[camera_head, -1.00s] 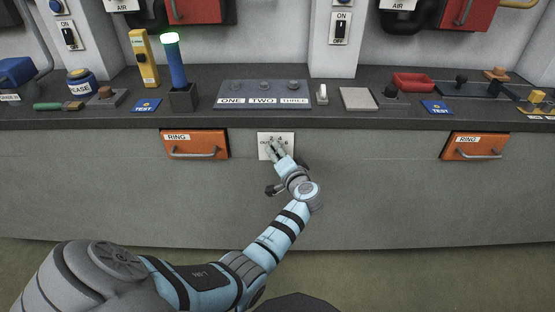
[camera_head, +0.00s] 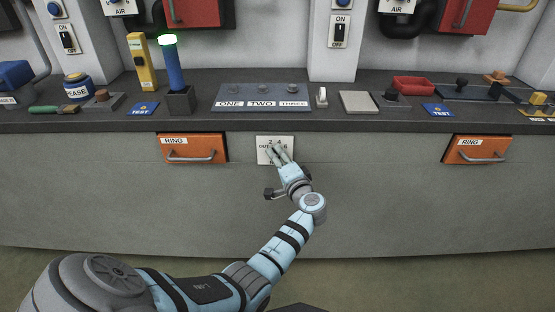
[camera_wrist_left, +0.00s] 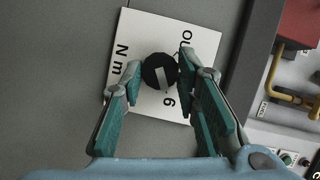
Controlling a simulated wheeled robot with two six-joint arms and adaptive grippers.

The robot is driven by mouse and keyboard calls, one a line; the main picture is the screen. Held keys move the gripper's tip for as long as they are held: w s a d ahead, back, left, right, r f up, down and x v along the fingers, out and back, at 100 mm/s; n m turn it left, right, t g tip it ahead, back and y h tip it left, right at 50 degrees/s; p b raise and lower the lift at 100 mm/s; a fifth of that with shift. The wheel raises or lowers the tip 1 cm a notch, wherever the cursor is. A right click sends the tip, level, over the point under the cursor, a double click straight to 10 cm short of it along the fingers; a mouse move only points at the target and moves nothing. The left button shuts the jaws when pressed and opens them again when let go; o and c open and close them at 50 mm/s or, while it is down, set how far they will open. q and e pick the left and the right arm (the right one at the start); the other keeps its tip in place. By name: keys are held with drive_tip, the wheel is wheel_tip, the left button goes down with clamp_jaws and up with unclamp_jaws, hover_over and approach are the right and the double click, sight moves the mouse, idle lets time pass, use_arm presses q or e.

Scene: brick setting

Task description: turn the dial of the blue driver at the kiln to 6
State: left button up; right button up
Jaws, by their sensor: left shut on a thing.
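A white dial plate (camera_head: 262,143) is on the grey front face of the bench. The left wrist view shows this plate (camera_wrist_left: 136,37) turned, with "OUT", "N m" and a 6 readable. The round black dial (camera_wrist_left: 151,63) bears a pale bar, slanted towards the side where the 6 is; I cannot tell its exact setting. My left gripper (camera_head: 275,152) is shut on the dial, one finger on each side of it; these fingers (camera_wrist_left: 160,78) hide part of the plate's numbers. A blue upright cylinder (camera_head: 174,68) with a lit green top stands in a dark holder. My right gripper is out of view.
Orange drawers labelled RING sit left (camera_head: 192,141) and right (camera_head: 476,143) of the plate. Above, the dark bench top (camera_head: 215,122) carries a ONE TWO THREE panel (camera_head: 262,90), a grey pad (camera_head: 359,103) and a red tray (camera_head: 412,85). The bench front below is clear.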

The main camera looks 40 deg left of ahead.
use_arm(q)
drive_tip(key=o, duration=1.1)
drive_tip(key=shift+o, duration=0.3)
drive_tip(key=v, duration=0.7)
drive_tip(key=shift+d, duration=0.25)
drive_tip(key=shift+s, duration=0.1)
